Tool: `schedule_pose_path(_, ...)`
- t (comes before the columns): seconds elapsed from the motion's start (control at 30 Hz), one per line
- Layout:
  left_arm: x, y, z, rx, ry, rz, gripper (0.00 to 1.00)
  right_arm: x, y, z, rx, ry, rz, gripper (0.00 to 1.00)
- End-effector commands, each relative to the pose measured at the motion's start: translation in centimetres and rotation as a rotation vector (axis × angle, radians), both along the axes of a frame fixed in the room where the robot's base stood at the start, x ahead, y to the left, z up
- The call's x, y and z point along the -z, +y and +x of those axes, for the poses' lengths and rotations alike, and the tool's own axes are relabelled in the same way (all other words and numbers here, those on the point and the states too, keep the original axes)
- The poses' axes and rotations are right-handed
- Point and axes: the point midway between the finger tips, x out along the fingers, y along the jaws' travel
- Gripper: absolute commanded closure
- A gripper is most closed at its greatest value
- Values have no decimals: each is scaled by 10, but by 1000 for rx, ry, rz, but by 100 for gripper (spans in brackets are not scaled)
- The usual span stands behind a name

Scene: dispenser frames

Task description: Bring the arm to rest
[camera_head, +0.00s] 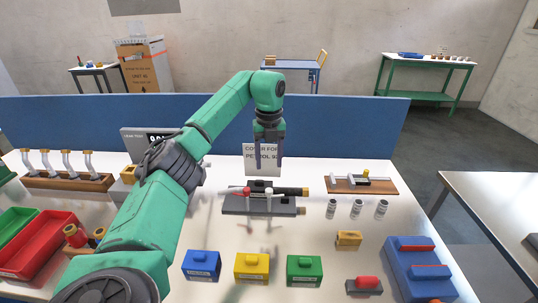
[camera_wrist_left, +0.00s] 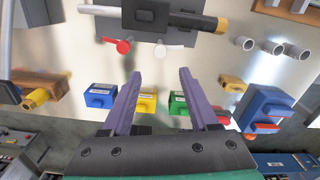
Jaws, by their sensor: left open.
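My left arm (camera_head: 222,112) is green. It rises from the lower left of the head view and bends down at the wrist. My left gripper (camera_head: 269,160) points down above the white table (camera_head: 218,228), in front of a white sign on the blue partition side. In the left wrist view the two purple fingers of the gripper (camera_wrist_left: 158,76) stand apart with nothing between them. A dark grey fixture (camera_head: 237,206) with a red-tipped and a white-tipped lever lies below the gripper, apart from it. My right gripper is not in view.
Blue (camera_head: 201,265), yellow (camera_head: 252,267) and green (camera_head: 304,270) boxes stand at the table's front. A large blue block (camera_head: 412,262) stands right of them. Red (camera_head: 38,250) and green trays lie at the left. A blue partition (camera_head: 340,125) runs behind the table.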

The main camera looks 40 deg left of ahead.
Motion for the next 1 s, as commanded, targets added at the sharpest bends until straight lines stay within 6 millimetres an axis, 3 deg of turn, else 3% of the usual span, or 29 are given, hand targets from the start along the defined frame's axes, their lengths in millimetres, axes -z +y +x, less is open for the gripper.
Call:
schedule_pose_path(0.1,-26,0,1,0,-3,-1,40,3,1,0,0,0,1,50)
schedule_pose_path(0.2,-37,0,0,1,0,0,40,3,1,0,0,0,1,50)
schedule_pose_path(0.77,-40,0,0,0,1,0,40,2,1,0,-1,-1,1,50)
schedule_pose_path(0.87,-54,0,0,0,0,0,40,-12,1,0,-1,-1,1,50)
schedule_pose_path(1.0,-88,0,0,0,0,0,40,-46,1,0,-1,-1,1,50)
